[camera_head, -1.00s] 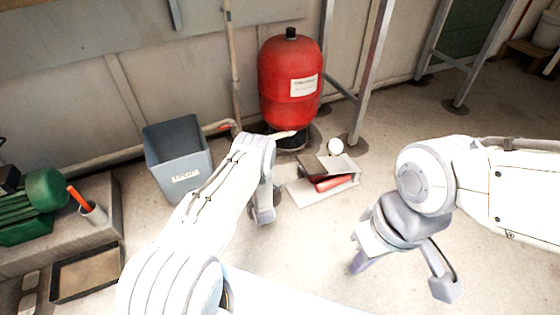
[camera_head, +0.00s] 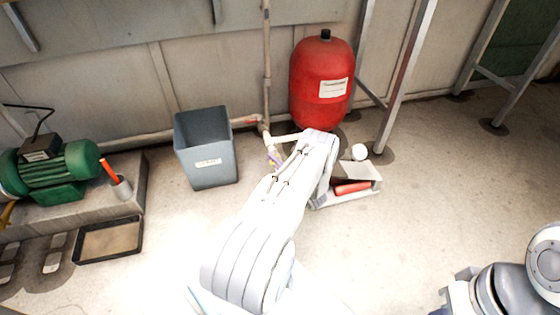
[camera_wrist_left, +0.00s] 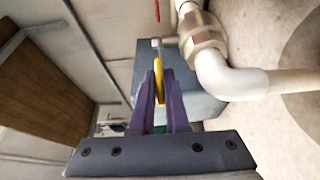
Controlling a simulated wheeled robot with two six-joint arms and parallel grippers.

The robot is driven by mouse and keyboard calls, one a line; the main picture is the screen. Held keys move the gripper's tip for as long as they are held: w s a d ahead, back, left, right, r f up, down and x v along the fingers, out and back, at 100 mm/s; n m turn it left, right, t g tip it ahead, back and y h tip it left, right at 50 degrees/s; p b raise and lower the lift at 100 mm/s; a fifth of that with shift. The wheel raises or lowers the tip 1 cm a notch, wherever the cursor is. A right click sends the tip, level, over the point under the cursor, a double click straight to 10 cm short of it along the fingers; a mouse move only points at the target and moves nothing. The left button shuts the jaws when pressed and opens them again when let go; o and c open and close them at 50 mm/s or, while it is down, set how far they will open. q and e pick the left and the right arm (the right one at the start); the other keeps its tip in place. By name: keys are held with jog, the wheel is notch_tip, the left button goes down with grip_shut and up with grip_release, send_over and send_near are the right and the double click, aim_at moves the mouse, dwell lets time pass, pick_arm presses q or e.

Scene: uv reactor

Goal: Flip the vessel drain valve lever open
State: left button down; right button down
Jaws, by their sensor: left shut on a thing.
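The red vessel (camera_head: 318,85) stands by the wall in the head view. Low pipework joins it, and a brass and white pipe fitting (camera_wrist_left: 205,45) shows close up in the left wrist view. A yellow lever (camera_wrist_left: 158,80) stands between the purple fingers of my left gripper (camera_wrist_left: 162,95), which is shut on it.
A grey bin (camera_head: 207,165) stands close left of the pipe. A green motor (camera_head: 55,170) sits on a plinth with a cup, and a shallow tray (camera_head: 108,242) lies below. A red item and white ball (camera_head: 360,152) are right of my left wrist. Metal legs stand behind.

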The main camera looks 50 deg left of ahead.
pick_arm(q)
jog(key=shift+w, duration=0.2)
jog(key=c, duration=0.9)
grip_release()
jog(key=shift+a, duration=0.1)
jog(key=shift+r+p, duration=0.5)
jog(key=shift+r, duration=0.05)
jog(key=shift+o, duration=1)
jog(key=r+p, duration=0.1)
jog(key=r, duration=0.1)
jog(key=d+r+p, duration=0.1)
jog(key=r+p, duration=0.1)
jog(key=shift+w+r+p, duration=0.15)
jog(key=shift+r+p, duration=0.05)
jog(key=shift+p, duration=0.1)
jog(key=d+r+p, duration=0.1)
jog(key=d, duration=0.2)
jog(key=w+d+r+p, duration=0.1)
jog(key=d+r+p, duration=0.1)
jog(key=d, duration=0.1)
jog(key=d+r+p, duration=0.1)
jog(key=d+r, duration=0.1)
jog(key=shift+w+d, duration=0.25)
jog(key=shift+d, duration=0.15)
jog(key=shift+c, duration=1.1)
jog(key=shift+d+r+p, duration=0.3)
jog(key=shift+d+p, duration=0.15)
jog(key=shift+d, duration=0.45)
